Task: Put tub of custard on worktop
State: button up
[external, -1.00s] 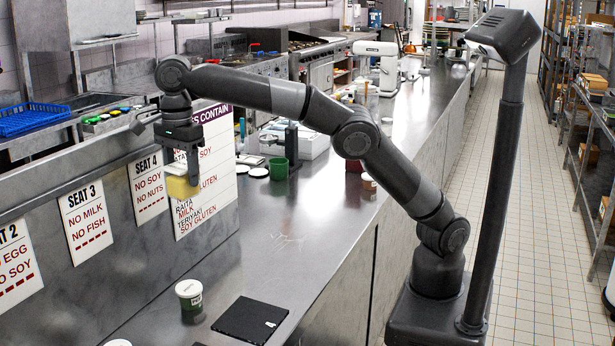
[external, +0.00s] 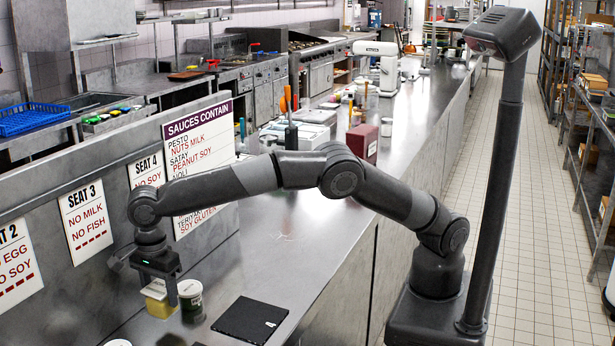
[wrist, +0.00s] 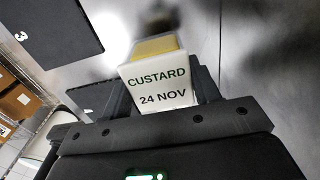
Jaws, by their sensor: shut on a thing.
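The tub of custard (external: 157,298) is a yellow tub with a white label. In the wrist view the tub (wrist: 157,83) shows "CUSTARD 24 NOV" on the label and sits between my fingers. My gripper (external: 160,288) is shut on it, pointing down, low over the left part of the worktop (external: 226,262). Whether the tub's base touches the worktop I cannot tell. Part of the tub is hidden behind my fingers.
A white and green tub (external: 190,294) stands close on the right of the custard. A black flat tablet-like slab (external: 250,320) lies to the right. The splashback with seat signs (external: 85,221) is behind on the left. Worktop between the slab and the far boxes is clear.

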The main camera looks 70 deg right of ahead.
aim_at(160, 287)
jog(key=shift+f, duration=1.95)
jog(key=shift+f, duration=0.1)
jog(key=o, duration=1.1)
notch_tip(160, 287, up, 12)
jog(key=shift+r, duration=0.1)
jog(key=shift+d, duration=0.1)
